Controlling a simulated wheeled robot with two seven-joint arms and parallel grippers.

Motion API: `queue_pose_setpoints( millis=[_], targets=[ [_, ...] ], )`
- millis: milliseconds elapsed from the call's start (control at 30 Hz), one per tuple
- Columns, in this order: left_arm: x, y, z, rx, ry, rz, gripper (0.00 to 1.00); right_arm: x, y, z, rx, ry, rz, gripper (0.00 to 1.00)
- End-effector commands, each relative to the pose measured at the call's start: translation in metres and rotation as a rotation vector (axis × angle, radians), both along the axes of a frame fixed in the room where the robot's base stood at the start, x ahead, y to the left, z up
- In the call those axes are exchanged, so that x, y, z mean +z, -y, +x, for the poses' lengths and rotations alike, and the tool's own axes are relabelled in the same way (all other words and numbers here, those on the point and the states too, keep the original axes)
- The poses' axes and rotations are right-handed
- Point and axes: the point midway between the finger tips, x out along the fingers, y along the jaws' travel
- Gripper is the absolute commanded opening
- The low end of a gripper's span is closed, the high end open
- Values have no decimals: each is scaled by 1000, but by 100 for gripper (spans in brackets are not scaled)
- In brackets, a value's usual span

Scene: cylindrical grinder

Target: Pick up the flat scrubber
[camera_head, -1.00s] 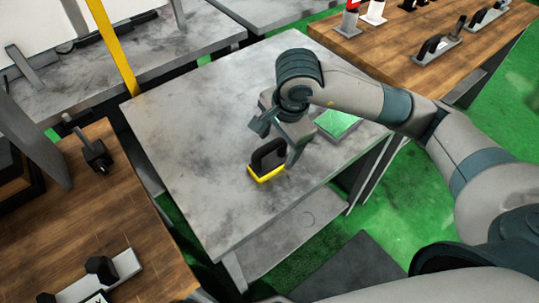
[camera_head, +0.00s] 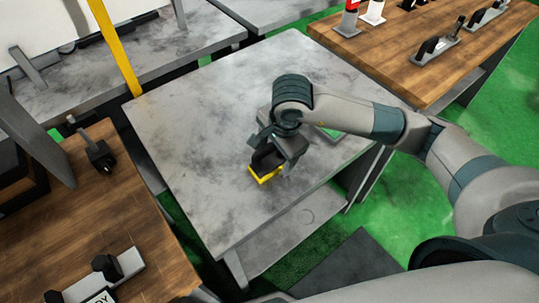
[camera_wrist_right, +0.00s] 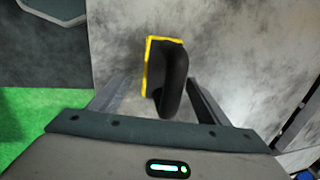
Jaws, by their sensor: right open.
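The flat scrubber (camera_head: 265,174) has a yellow base and a black handle. It lies on the grey table (camera_head: 205,150), near the front edge. In the right wrist view the scrubber (camera_wrist_right: 172,80) shows between the two fingers, its dark handle pointing up toward the camera. My right gripper (camera_head: 276,163) is right above and around the handle, partly hiding it in the head view. Its fingers also show in the right wrist view (camera_wrist_right: 155,97), spread apart on either side of the handle with gaps. My left gripper is not in view.
A green-topped flat item (camera_head: 330,133) lies behind my right arm on the same table. A wooden table with tools (camera_head: 100,220) stands at the left, another (camera_head: 420,60) at the back right. A yellow post (camera_head: 115,50) rises at the back left corner.

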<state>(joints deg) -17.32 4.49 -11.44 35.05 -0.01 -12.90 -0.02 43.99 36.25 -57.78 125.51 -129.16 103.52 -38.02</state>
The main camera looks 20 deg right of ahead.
Motion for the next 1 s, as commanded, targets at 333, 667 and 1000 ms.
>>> queue_pose_setpoints(
  millis=[333, 667, 1000],
  targets=[
    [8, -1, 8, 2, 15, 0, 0, -20, -1, 4, 1, 1, 0, 70],
    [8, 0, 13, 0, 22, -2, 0, -20, -1, 4, 1, 1, 0, 70],
    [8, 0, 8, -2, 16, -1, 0, -19, -2, 4, 1, 2, 0, 22]
  ],
)
